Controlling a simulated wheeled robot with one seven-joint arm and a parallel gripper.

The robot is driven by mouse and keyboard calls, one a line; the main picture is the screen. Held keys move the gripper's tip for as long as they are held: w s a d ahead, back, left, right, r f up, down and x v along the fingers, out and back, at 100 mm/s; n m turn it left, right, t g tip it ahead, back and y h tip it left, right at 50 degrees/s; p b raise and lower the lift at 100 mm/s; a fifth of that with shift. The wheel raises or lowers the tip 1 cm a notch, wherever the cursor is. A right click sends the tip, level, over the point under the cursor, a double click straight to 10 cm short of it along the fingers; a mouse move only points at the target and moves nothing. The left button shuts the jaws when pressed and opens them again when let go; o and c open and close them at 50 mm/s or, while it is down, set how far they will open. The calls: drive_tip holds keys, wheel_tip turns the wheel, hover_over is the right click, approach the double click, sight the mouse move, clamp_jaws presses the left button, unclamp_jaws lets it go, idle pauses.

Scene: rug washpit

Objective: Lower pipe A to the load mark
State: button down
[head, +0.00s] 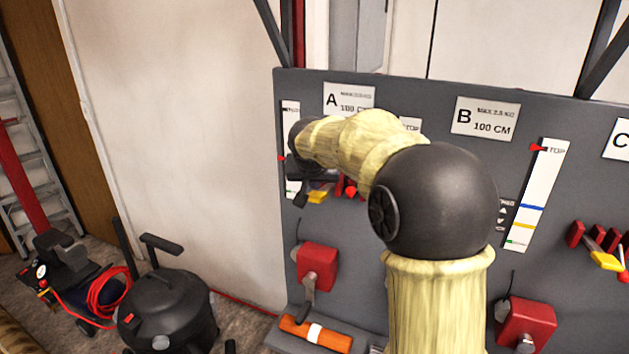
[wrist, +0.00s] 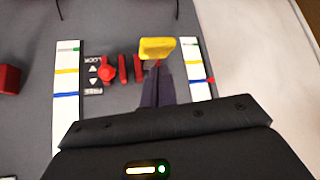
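On a grey panel (head: 430,85), the sign for pipe A (head: 348,98) shows above its controls. Below it is a yellow handle (head: 318,196), also in the wrist view (wrist: 157,48), beside red levers (wrist: 130,68) and a red knob (wrist: 106,70) at a LOCK/FREE label. A white scale (head: 291,108) shows left of them; in the wrist view it is the right scale (wrist: 186,50), its red pointer (wrist: 210,80) near the blue band. My gripper (wrist: 156,68) looks shut, fingertips close to the yellow handle; contact is unclear. My arm hides part of the panel.
Station B (head: 485,117) has its own scale (head: 535,195) to the right. A black vacuum (head: 167,308) and a red hose (head: 105,290) stand at left.

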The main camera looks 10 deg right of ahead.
drive_tip(key=shift+f+b, duration=3.05)
drive_tip(key=shift+f, duration=0.35)
drive_tip(key=shift+r, duration=0.1)
idle(4.1)
wheel_tip(320, 180, up, 7)
drive_tip(key=p, duration=0.5)
drive_tip(key=shift+r, duration=0.1)
